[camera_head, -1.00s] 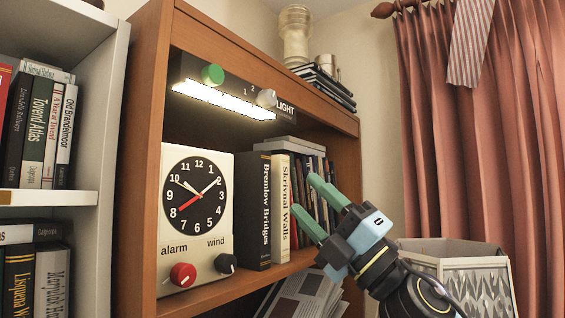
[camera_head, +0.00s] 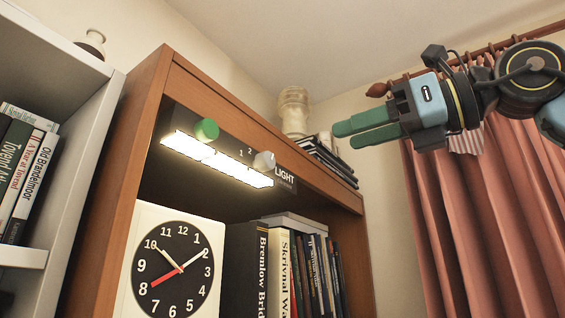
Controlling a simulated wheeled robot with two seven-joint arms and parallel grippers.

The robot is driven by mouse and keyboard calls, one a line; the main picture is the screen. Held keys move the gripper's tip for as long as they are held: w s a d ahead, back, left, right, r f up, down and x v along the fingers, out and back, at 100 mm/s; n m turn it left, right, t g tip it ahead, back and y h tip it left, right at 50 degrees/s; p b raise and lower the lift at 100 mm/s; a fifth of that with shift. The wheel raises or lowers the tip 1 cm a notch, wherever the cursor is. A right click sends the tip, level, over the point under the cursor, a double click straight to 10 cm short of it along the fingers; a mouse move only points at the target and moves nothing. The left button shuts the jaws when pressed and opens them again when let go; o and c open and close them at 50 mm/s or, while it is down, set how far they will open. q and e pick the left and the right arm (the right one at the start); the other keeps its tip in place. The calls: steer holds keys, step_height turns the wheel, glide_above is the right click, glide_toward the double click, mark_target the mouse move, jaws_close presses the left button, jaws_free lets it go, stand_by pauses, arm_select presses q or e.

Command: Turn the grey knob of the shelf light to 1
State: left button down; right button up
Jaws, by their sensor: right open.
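The shelf light (camera_head: 216,158) is a dark bar under the top of the wooden bookcase, and its strip glows. Its grey knob (camera_head: 264,161) sits toward the right end, beside the marks 1 and 2 and the LIGHT label (camera_head: 285,178). I cannot tell where the knob points. A green knob (camera_head: 206,130) sits further left on the same bar. My right gripper (camera_head: 343,136) is open and empty, its green fingers pointing left. It appears to the right of the grey knob and a little higher, clear of it. My left gripper is not in view.
A white clock (camera_head: 139,270) and upright books (camera_head: 247,272) stand on the shelf below the light. A vase (camera_head: 293,110) and stacked books (camera_head: 328,160) are on top of the bookcase (camera_head: 119,155). A pink curtain (camera_head: 470,230) hangs at right.

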mark_target(271, 160)
steer(key=p+x, duration=0.3)
steer(key=x, duration=0.9)
steer(key=shift+s+r, duration=0.1)
steer(key=shift+w+a+p, duration=0.35)
steer(key=shift+a+p, duration=0.05)
steer(key=shift+a, duration=0.15)
steer(key=shift+c, duration=0.4)
steer(key=c, duration=0.9)
